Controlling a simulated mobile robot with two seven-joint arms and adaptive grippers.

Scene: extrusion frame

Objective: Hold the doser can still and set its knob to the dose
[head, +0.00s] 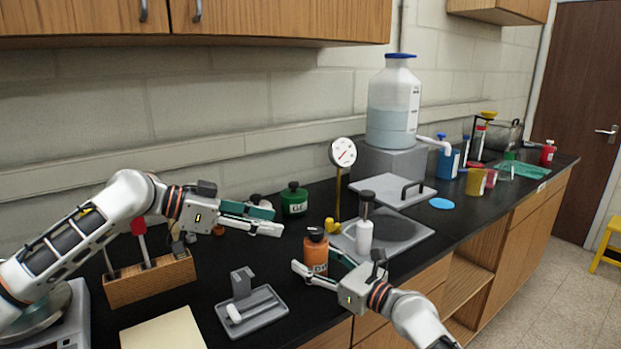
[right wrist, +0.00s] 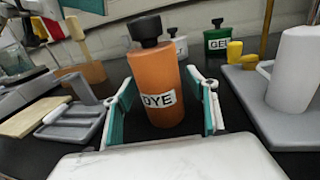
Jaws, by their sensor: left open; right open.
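A white cylinder with a dark grey top (head: 364,233), which may be the doser can, stands upright on a grey plate (head: 408,246). In the right wrist view its white body (right wrist: 292,70) is at the right, top cut off. An orange bottle with a black cap and a DYE label (head: 316,254) stands left of it. My right gripper (head: 316,262) is open, its fingers on either side of the orange bottle (right wrist: 157,80); I cannot tell if they touch it. My left gripper (head: 278,222) is open and empty, up and left of the orange bottle.
A round dial (head: 342,153) on a yellow post stands behind the plate. A green bottle (head: 294,199) is behind my left gripper. A grey tray (head: 252,312) and a wooden rack (head: 150,279) lie to the left. The large jug (head: 394,105) stands at the back.

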